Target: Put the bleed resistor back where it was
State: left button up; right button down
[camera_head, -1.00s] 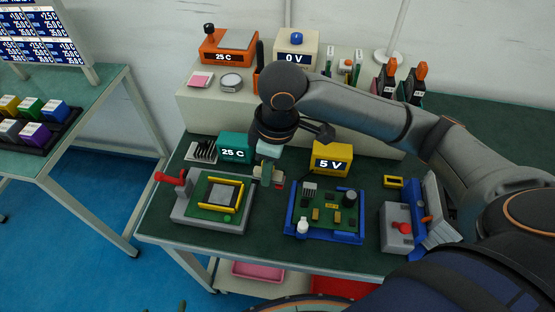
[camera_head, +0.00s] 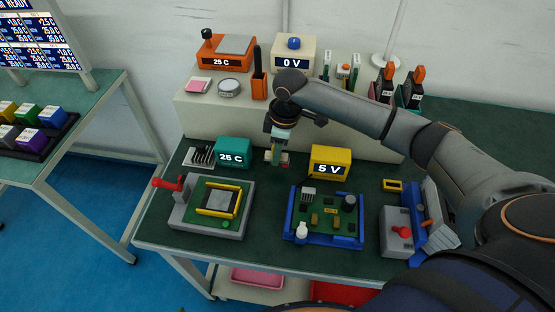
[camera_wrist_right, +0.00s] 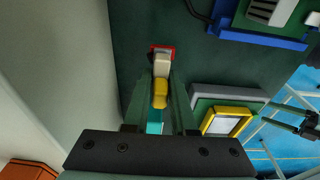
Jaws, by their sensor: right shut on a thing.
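My right gripper (camera_head: 278,158) is shut on a small piece that I take to be the bleed resistor. In the right wrist view, the fingers (camera_wrist_right: 158,100) close around its yellow part (camera_wrist_right: 160,93), with a teal part nearer the palm and a white part beyond. A red piece (camera_wrist_right: 152,50) shows at the far end. In the head view the held piece is small and partly hidden by the fingers, over the table behind the grey fixture and blue board tray. I cannot tell whether its lower end touches the table.
The teal 25 C box (camera_head: 233,152) stands left of the gripper and the yellow 5 V box (camera_head: 331,162) right. The grey fixture (camera_head: 182,218) and blue board tray (camera_head: 325,238) lie in front. A raised pale shelf (camera_head: 215,118) stands behind. Green table (camera_head: 265,195) shows between them.

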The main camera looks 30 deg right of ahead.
aim_at(283, 153)
jog(key=shift+w+d+f, duration=0.15)
jog(key=shift+w+f, duration=0.05)
jog(key=shift+f, duration=1.55)
jog(key=shift+f, duration=0.15)
jog(key=c, duration=0.7)
grip_release()
jog(key=shift+c, duration=0.2)
jog(key=r, duration=0.8)
jog(key=s+d+r, duration=0.1)
jog(key=r, duration=0.3)
jog(key=shift+r, duration=0.15)
